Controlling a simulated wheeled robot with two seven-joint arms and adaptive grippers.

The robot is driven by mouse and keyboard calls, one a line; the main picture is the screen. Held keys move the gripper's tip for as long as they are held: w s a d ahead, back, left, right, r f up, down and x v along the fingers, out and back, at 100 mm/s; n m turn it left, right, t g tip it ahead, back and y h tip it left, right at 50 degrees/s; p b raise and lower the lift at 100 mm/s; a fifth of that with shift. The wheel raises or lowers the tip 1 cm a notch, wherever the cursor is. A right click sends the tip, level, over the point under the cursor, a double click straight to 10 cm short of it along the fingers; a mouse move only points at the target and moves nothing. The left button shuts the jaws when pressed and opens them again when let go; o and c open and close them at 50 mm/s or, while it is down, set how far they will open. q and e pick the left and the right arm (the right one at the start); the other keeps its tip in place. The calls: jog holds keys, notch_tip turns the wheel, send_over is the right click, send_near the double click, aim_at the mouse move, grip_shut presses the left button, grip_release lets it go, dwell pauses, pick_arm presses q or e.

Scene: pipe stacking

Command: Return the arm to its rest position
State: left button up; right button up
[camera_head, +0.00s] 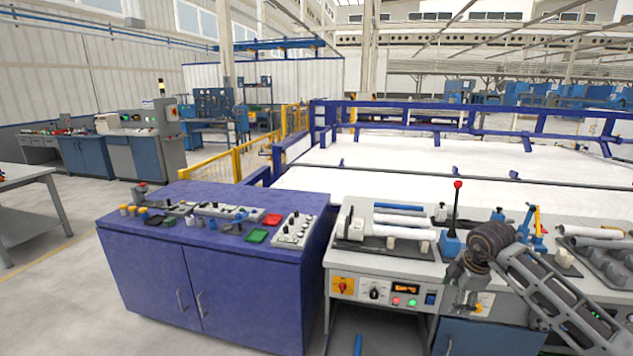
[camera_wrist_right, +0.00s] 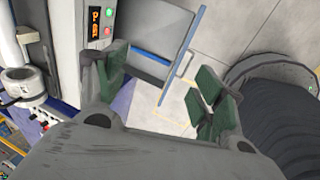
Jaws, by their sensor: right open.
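My right gripper (camera_head: 466,292) hangs in front of the grey workbench (camera_head: 385,264), at the end of my right arm, which comes in from the lower right. In the right wrist view its two green-padded fingers are spread apart (camera_wrist_right: 166,80), with nothing between them. White pipes (camera_head: 400,231) and a blue pipe (camera_head: 398,207) lie on the bench left of the gripper. More pale pipes (camera_head: 597,231) lie in a grey holder at the right. My left gripper does not show.
A red-knobbed lever (camera_head: 457,205) stands on the bench behind my right gripper. A purple cabinet (camera_head: 240,285) with controls stands to the left. A blue rail fence (camera_head: 440,110) runs behind the bench. Open floor (camera_head: 60,310) lies at the far left.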

jog(key=w+a+f+n+t+y, duration=0.1)
jog(key=w+a+f+t+y, duration=0.1)
jog(key=a+f+y, duration=1.2)
jog(key=s+d+f+m+t+h, duration=0.2)
jog(key=s+f+m+t+h, duration=0.15)
jog(key=f, duration=0.85)
jog(key=s+d+f+m+t+h, duration=0.25)
jog(key=f+m+h, duration=0.2)
jog(key=f, duration=0.75)
jog(key=s+d+f+m+g+h, duration=0.1)
jog(key=s+d+f+m+h, duration=0.15)
jog(key=s+f, duration=0.7)
jog(key=s+d+f+m+g+h, duration=0.2)
jog(key=s+f+h, duration=0.1)
jog(key=s+f, duration=0.65)
jog(key=s+a+f+m+g, duration=0.1)
jog(key=s+f, duration=0.5)
jog(key=s, duration=0.9)
jog(key=s+a+f+g, duration=0.3)
jog(key=s+f+g, duration=0.2)
jog(key=s, duration=1)
jog(key=shift+f+m+g+h, duration=0.35)
jog(key=shift+g, duration=0.15)
jog(key=shift+c, duration=0.3)
